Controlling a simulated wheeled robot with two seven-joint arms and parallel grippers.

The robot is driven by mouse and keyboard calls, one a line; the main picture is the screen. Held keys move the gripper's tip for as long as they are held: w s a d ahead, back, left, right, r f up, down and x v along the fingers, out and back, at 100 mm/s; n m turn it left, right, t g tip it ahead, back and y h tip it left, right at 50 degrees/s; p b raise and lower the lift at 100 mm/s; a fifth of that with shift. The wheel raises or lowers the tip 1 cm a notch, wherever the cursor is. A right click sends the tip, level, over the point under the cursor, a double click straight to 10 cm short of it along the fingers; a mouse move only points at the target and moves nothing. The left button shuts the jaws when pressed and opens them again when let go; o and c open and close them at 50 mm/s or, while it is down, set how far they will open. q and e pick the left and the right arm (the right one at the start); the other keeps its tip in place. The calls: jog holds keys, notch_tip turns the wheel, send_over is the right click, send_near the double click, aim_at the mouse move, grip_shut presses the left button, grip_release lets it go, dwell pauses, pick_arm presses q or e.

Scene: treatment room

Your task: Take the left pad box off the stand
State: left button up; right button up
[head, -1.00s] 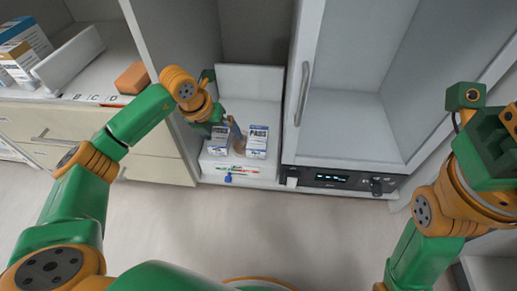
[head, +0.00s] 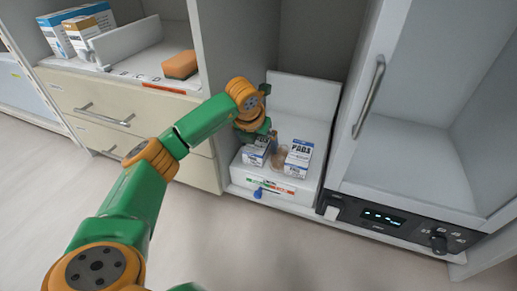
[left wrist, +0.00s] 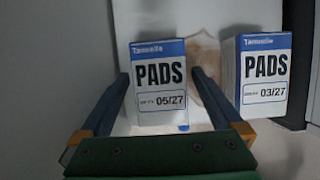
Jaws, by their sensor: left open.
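The left pad box (head: 256,154), white with a blue top band, stands on the white stand (head: 285,196). In the left wrist view the left pad box (left wrist: 160,72) reads PADS 05/27. My left gripper (head: 263,141) is open, with one finger on each side of this box; I cannot tell whether they touch it. The fingers also show in the left wrist view (left wrist: 160,82). The right pad box (head: 298,160), marked 03/27 in the left wrist view (left wrist: 262,75), stands to the right, outside the fingers. My right gripper is out of view.
A brown patch (left wrist: 208,62) shows between the boxes. A cabinet side panel (head: 236,50) rises left of the stand. At right is an open cabinet with a handle (head: 369,97) above a black control panel (head: 385,217). An orange sponge (head: 180,65) lies on the left counter.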

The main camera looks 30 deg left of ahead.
pick_arm(q)
jog(key=shift+f, duration=0.2)
dwell(0.3)
jog(key=c, duration=1.4)
